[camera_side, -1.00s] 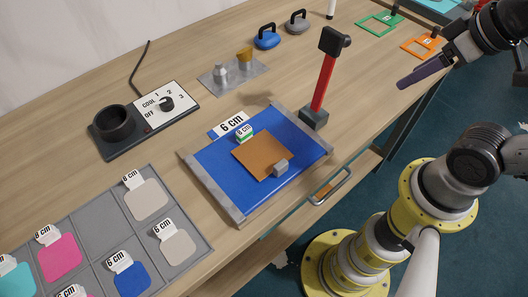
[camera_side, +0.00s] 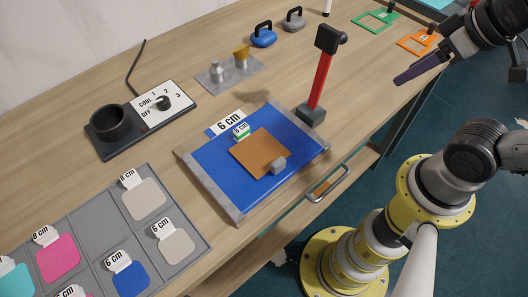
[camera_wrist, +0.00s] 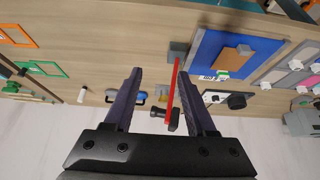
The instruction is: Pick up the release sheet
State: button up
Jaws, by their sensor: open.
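A flat orange-brown square (camera_side: 255,150), which I take to be the release sheet, lies on a blue mat with grey edge bars (camera_side: 215,168). A small grey block (camera_side: 278,165) sits at its near right edge, and a green-and-white tag (camera_side: 241,131) is at its far edge. In the wrist view the square (camera_wrist: 230,60) shows at upper right, beyond my right finger. My gripper (camera_wrist: 160,73) is open with nothing in its jaws; its purple finger also shows in the side view (camera_side: 415,72), high and well to the right of the mat.
A red-handled upright tool (camera_side: 319,85) stands just beyond the mat's right corner. A heater with a dark cup (camera_side: 110,123) is at left. A grey tray of coloured patches (camera_side: 90,205) lies front left. A drawer handle (camera_side: 330,185) juts out at the table's front.

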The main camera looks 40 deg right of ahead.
jog(key=w+a+r+n, duration=0.2)
jog(key=w+r+n, duration=0.15)
jog(key=n, duration=0.25)
jog(key=n+g, duration=0.6)
jog(key=n, duration=0.6)
send_over(277, 163)
notch_tip(277, 163, down, 7)
notch_tip(277, 163, down, 13)
jog(key=shift+f, duration=0.1)
grip_shut()
